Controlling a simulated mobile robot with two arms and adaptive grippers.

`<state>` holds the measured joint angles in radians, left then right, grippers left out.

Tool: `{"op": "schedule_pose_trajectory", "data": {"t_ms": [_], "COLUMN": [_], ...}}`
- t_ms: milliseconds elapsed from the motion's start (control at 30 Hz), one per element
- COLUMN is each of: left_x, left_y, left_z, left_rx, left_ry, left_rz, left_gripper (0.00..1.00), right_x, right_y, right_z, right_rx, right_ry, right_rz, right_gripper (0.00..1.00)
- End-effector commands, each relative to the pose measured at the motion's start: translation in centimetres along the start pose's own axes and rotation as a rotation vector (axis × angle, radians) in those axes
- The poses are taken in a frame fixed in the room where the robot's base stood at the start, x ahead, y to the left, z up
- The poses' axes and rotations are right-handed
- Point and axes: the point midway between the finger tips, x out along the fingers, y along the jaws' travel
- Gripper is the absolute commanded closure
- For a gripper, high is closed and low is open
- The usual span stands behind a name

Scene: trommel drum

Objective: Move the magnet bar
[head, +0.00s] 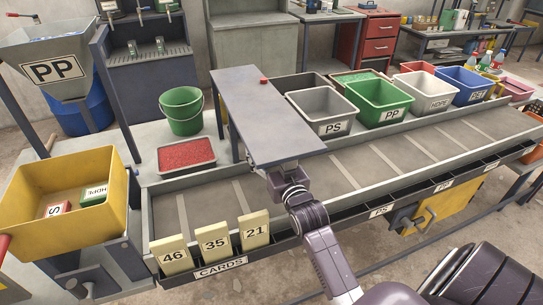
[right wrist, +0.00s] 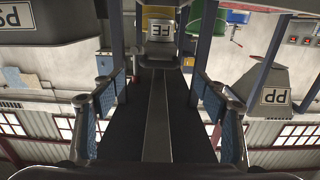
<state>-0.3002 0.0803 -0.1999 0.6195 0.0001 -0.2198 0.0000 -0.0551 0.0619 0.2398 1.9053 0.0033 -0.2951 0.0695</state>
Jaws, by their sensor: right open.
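The magnet bar appears to be the long flat grey beam (head: 265,110) with a small red knob on top, lying crosswise above the conveyor in the head view. My right arm comes up from the bottom right, and its gripper (head: 272,172) is at the beam's near end, its fingers mostly hidden there. In the right wrist view, its two blue-padded fingers (right wrist: 158,80) stand wide apart. A dark surface with a lighter grey lengthwise stripe (right wrist: 158,115) lies between them, likely the beam's underside. Contact cannot be told. My left gripper is not in view.
The conveyor (head: 420,160) runs beneath the beam. Cards (head: 214,243) stand at its front edge. A yellow bin (head: 105,210) is left, a green bucket (head: 182,112) and red-filled tray (head: 186,154) are behind. Grey PS (head: 322,108) and green PP (head: 380,98) bins stand right of the beam.

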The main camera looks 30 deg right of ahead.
Motion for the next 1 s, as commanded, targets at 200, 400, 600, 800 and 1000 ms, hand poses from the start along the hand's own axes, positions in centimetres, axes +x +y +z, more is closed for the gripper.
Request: {"op": "schedule_pose_trajectory", "data": {"t_ms": [200, 400, 600, 800, 1000], "left_x": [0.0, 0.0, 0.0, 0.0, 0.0], "left_y": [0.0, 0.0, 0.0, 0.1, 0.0], "left_z": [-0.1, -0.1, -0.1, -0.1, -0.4], "left_rx": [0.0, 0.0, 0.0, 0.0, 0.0], "left_ry": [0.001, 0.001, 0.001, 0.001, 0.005], "left_rz": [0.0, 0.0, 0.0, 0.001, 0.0], "left_gripper": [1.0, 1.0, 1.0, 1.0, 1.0], "right_x": [-2.8, -3.4, -3.4, -3.4, -3.4], "right_y": [0.0, 0.0, 0.0, 0.0, 0.0], "right_z": [0.0, -0.1, -0.1, -0.1, 0.0], "right_rx": [0.001, 0.0, 0.0, 0.0, 0.0], "right_ry": [-0.001, 0.001, 0.001, 0.001, 0.0], "right_rz": [0.0, 0.0, 0.0, 0.0, 0.0], "right_gripper": [0.33, 0.33, 0.33, 0.33, 0.33]}}
